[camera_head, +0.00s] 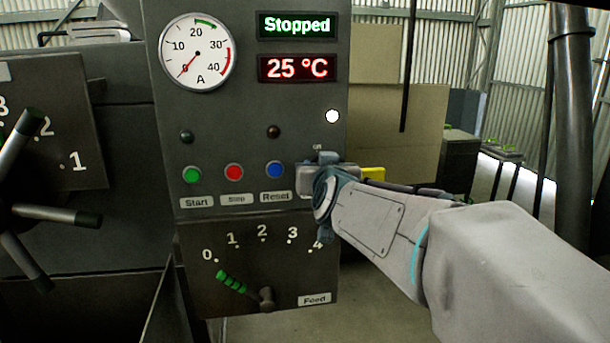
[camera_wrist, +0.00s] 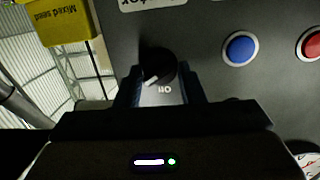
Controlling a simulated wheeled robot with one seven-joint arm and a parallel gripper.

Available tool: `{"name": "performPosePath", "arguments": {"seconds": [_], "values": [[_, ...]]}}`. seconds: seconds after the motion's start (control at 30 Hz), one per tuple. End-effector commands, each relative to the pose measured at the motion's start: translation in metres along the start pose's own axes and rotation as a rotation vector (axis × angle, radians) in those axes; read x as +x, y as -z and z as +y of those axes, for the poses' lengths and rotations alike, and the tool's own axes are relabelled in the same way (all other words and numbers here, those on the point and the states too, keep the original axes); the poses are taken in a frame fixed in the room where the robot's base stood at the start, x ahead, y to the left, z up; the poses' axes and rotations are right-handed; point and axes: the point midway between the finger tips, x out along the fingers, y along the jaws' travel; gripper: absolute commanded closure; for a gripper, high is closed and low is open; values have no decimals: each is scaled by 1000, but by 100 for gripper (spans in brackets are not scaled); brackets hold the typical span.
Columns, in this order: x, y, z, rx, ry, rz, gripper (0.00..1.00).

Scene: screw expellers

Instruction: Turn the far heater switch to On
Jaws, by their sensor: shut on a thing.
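The heater switch is a black round knob (camera_wrist: 158,66) on the grey panel in the wrist view. Its white pointer mark slants to the lower left, a little aside from the upside-down "On" label (camera_wrist: 165,89). My gripper (camera_wrist: 162,75) is shut on the knob, one finger on each side. In the head view my gripper (camera_head: 320,160) covers the knob, right of the blue button, and the "On" label (camera_head: 317,147) shows just above. A white lamp (camera_head: 333,116) is lit above it. Part of a white label (camera_wrist: 152,4) shows beyond the knob.
Green (camera_head: 192,175), red (camera_head: 233,172) and blue (camera_head: 275,170) buttons sit left of my gripper. The feed lever (camera_head: 240,287) is below. The displays (camera_head: 297,68) read "Stopped" and 25 °C. A yellow box (camera_wrist: 62,22) is beside the panel.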

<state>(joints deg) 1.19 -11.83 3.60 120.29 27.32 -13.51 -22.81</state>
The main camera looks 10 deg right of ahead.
Motion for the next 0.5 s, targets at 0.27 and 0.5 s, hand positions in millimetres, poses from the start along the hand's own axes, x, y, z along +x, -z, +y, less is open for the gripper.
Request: {"name": "performPosePath", "arguments": {"seconds": [0.27,0.5], "values": [[0,-4,-1,38,6,-12,87],[0,-4,-1,39,7,-12,87]]}}
